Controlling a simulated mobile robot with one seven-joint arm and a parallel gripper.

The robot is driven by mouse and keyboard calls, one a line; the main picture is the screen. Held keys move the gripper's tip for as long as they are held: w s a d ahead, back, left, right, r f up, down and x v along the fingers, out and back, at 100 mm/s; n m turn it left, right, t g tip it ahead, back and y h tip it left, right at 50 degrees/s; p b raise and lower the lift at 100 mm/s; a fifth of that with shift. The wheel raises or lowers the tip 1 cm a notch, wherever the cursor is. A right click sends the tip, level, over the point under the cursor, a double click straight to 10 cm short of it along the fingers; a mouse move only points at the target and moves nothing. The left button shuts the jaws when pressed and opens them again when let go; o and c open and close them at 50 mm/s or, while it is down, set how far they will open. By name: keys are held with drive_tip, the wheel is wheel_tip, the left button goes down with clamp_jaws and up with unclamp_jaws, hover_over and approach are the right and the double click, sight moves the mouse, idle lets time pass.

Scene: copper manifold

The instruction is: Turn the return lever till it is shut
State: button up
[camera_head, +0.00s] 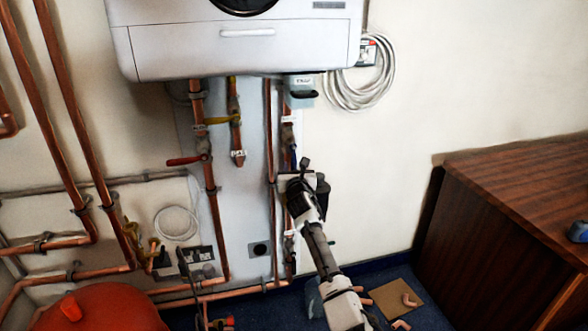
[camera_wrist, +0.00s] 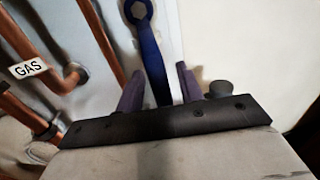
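A blue lever (camera_wrist: 152,58) hangs from a round nut end at the top of the wrist view and runs down between the two fingers of my gripper (camera_wrist: 160,88). A small gap shows on each side, so the fingers stand open around the lever; the lever's low end is hidden behind the gripper's dark crossbar. In the head view a bit of the blue lever (camera_head: 293,156) shows on the right copper pipe, just above my gripper (camera_head: 300,174), which hides the rest. I cannot read a return label on it.
A red lever (camera_head: 185,161) and a yellow lever (camera_head: 221,120) sit on the pipe to the left. A pipe with a GAS tag (camera_wrist: 27,69) is left in the wrist view. The white boiler (camera_head: 240,45) overhangs above.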

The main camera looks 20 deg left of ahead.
clamp_jaws()
idle(0.3)
drive_tip(key=shift+a, duration=0.1)
drive_tip(key=s+a+r+m+g+y+p, duration=0.1)
drive_tip(key=s+a+r+m+g+p, duration=0.2)
drive_tip(key=m+p, duration=0.9)
drive_tip(key=shift+s+a+r+m+y+p, duration=0.4)
drive_tip(key=shift+a+r+m, duration=0.9)
drive_tip(key=shift+r+m, duration=0.9)
unclamp_jaws()
